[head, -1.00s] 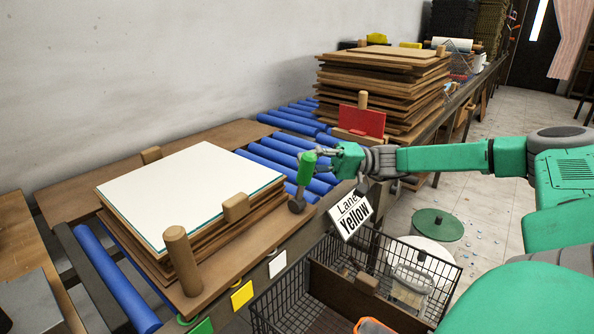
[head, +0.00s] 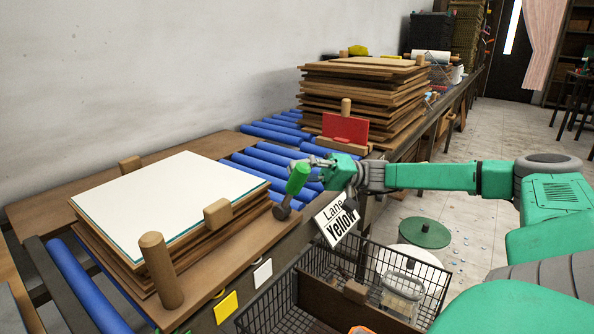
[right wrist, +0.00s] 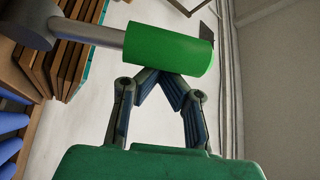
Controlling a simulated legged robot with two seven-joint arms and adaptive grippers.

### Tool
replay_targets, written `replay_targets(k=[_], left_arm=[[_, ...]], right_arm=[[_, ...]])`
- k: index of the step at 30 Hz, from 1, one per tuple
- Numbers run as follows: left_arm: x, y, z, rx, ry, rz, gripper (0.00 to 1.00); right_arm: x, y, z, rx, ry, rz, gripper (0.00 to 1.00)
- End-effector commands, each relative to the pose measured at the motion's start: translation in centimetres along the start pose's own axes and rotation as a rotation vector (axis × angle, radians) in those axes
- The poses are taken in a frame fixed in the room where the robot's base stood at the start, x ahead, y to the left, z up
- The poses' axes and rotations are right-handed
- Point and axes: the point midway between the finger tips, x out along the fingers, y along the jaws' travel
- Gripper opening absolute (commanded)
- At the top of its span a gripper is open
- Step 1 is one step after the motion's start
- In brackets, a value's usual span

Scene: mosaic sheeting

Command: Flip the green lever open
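The green lever (head: 298,178) has a green cylindrical handle on a grey shaft, which rises from a dark round pivot (head: 282,212) on the bench's front edge. It leans a little to the right. My right gripper (head: 310,164) is at the handle's upper end. In the right wrist view, the green handle (right wrist: 170,48) lies across the fingertips of my right gripper (right wrist: 160,74). The fingers slope together and their tips meet or nearly meet at the handle's edge, not around it. The handle partly hides the tips; contact is unclear. My left gripper is not in view.
A stack of boards with a white top sheet (head: 165,205) lies left of the lever. Blue rollers (head: 270,160) run behind. A red plate (head: 345,128) stands before a taller board stack (head: 365,85). A "Lane Yellow" sign (head: 337,219) and wire basket (head: 345,280) are close below my arm.

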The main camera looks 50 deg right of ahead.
Motion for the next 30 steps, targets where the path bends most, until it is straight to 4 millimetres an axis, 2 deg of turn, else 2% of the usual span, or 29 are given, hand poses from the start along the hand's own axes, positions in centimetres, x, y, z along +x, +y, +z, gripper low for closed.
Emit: replay_targets(k=[5,18,24,30], left_arm=[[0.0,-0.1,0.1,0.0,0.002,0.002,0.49],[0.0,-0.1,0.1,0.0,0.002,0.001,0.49],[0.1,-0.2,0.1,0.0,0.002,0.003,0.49],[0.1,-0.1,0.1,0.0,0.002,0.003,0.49]], right_arm=[[-1.2,0.2,0.2,0.002,-0.001,0.0,0.0],[-9.8,0.4,-0.1,0.003,0.002,0.003,0.0],[-11.7,0.3,-0.1,0.002,-0.001,0.002,0.0],[-12.0,0.3,-0.1,0.002,0.0,0.001,0.0]])
